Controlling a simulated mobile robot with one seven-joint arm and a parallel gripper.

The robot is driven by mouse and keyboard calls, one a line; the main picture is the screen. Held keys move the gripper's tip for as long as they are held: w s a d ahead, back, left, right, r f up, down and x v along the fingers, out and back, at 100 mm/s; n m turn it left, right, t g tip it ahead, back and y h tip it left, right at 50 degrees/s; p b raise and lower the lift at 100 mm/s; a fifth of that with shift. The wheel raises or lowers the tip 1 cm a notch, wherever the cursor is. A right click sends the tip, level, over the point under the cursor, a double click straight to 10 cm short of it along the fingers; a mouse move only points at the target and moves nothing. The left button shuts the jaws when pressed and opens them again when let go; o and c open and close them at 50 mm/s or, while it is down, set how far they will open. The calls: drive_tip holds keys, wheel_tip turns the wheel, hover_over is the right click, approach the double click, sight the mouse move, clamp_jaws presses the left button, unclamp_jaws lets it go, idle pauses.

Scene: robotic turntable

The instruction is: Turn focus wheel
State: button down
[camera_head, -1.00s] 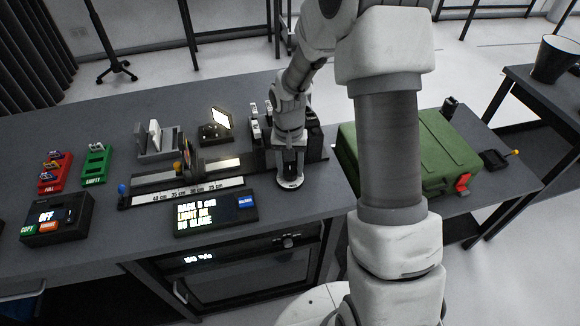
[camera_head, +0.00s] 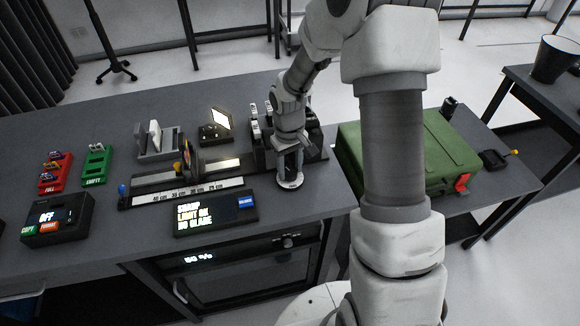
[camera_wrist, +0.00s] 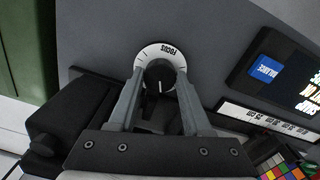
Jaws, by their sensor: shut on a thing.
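The focus wheel (camera_wrist: 160,76) is a dark round knob with a white pointer line, set in a white dial plate (camera_wrist: 158,50) marked FOCUS. In the wrist view, the two fingers of my gripper (camera_wrist: 160,84) close on opposite sides of the knob. In the head view, my gripper (camera_head: 289,172) points down at the dial plate, whose rim (camera_head: 290,185) shows below it. The knob itself is hidden there. A display box (camera_head: 215,212) left of the dial shows several lines of text, one reading "LIGHT OK", and a blue BALANCE button (camera_wrist: 265,69).
A ruler rail (camera_head: 188,190) with distance marks lies behind the display. A lit panel (camera_head: 221,118) stands farther back. A green case (camera_head: 435,150) sits to the right. Red (camera_head: 55,172) and green (camera_head: 96,165) racks and an OFF box (camera_head: 58,218) are at left.

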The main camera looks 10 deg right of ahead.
sight(289, 172)
idle(0.4)
drive_tip(key=shift+c, duration=1.7)
unclamp_jaws()
wheel_tip(289, 172, up, 18)
drive_tip(key=p, duration=0.1)
drive_tip(key=shift+a+f, duration=0.15)
drive_tip(key=shift+f, duration=0.1)
